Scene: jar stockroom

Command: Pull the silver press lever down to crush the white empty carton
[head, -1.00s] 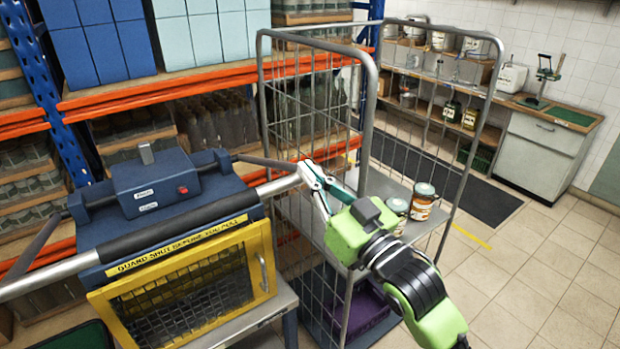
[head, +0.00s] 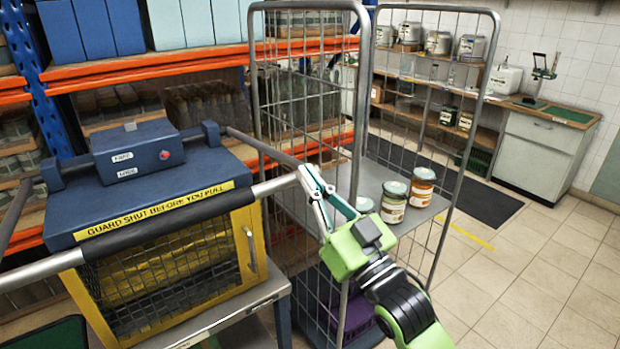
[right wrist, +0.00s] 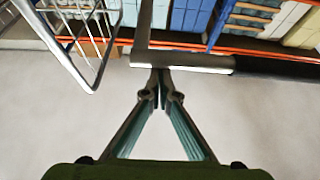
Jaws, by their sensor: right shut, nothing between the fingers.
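The silver press lever (head: 275,185) is a bar with a black sleeve, crossing in front of the blue press (head: 75,215) just below its "GUARD SHUT BEFORE YOU PULL" strip. My right gripper (head: 306,178) is shut and empty at the bar's right end. In the right wrist view its closed fingertips (right wrist: 161,80) are against or just beside the bar (right wrist: 185,64); contact is not certain. The yellow mesh guard (head: 247,255) stands shut across the press front. I cannot make out the white carton behind the mesh. My left gripper is not in view.
A wire roll cage (head: 362,130) stands close behind and right of my right gripper, with jars (head: 393,202) on its shelf. Orange-beamed racks (head: 200,62) stand behind the press. Open tiled floor (head: 530,270) lies to the right.

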